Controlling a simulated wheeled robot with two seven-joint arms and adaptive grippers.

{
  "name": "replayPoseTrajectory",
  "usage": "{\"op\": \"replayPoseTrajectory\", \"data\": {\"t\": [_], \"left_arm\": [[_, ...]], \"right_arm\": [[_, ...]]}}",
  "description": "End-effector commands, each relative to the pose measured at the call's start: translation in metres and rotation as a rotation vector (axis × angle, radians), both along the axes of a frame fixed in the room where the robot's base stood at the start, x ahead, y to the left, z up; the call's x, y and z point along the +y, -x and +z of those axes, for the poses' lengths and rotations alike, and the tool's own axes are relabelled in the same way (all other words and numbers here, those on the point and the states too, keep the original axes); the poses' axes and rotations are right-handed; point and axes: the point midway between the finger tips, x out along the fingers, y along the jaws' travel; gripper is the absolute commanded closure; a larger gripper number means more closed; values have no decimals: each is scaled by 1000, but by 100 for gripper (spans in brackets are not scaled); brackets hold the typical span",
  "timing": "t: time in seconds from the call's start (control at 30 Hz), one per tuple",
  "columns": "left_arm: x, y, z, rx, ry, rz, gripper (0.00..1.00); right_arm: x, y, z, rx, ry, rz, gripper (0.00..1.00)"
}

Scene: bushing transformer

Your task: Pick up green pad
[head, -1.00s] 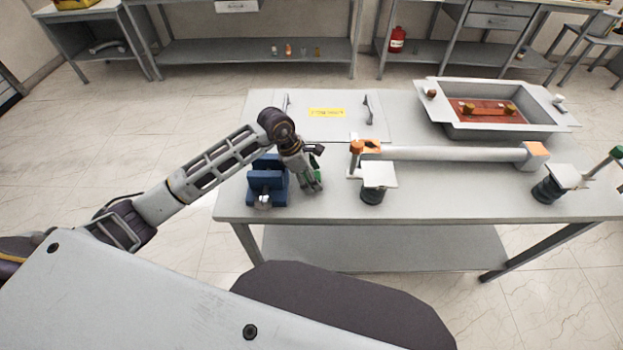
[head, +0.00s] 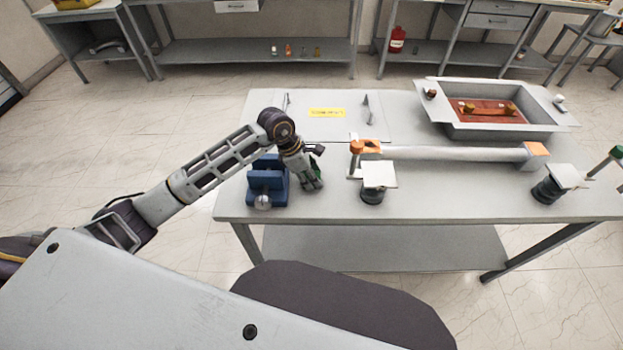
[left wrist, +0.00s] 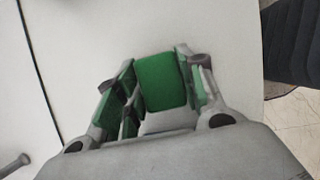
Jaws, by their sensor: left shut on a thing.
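The green pad (left wrist: 161,81) shows in the left wrist view as a rounded green block between the two fingers of my left gripper (left wrist: 155,88). The fingers are closed in on it from both sides. In the head view my left gripper (head: 313,184) points down at the table, just right of the blue vise (head: 267,186). There the pad is mostly hidden by the fingers, with only a little dark green showing. I cannot tell whether the pad still touches the table. My right gripper is not seen.
The grey table (head: 330,208) has free room along its front edge. A small stand with a white plate (head: 379,174) is close on the right. Behind it lies a long white tube (head: 450,154) with orange ends. A grey tray (head: 480,130) stands at the back right.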

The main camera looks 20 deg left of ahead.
Motion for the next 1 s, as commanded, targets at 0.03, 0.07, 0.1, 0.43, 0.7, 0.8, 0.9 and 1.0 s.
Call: {"op": "replayPoseTrajectory", "data": {"t": [0.03, 0.07, 0.1, 0.43, 0.7, 0.8, 0.9, 1.0], "left_arm": [[0, 0, 0, 0, 0, 0, 85], [0, 0, 0, 0, 0, 0, 85], [0, 0, 1, 0, 0, 0, 85], [0, -1, 21, -3, 0, -1, 85], [0, -1, 57, -4, 1, -1, 85], [0, -1, 71, -3, -1, -1, 85], [0, -1, 82, -4, 0, -1, 85], [0, -1, 91, -1, 0, 0, 85]], "right_arm": [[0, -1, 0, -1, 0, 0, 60], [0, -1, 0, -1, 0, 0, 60], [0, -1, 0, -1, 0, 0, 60], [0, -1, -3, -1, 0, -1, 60], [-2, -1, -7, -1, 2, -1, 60], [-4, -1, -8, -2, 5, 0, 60], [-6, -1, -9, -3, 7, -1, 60], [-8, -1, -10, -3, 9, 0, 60]]}}
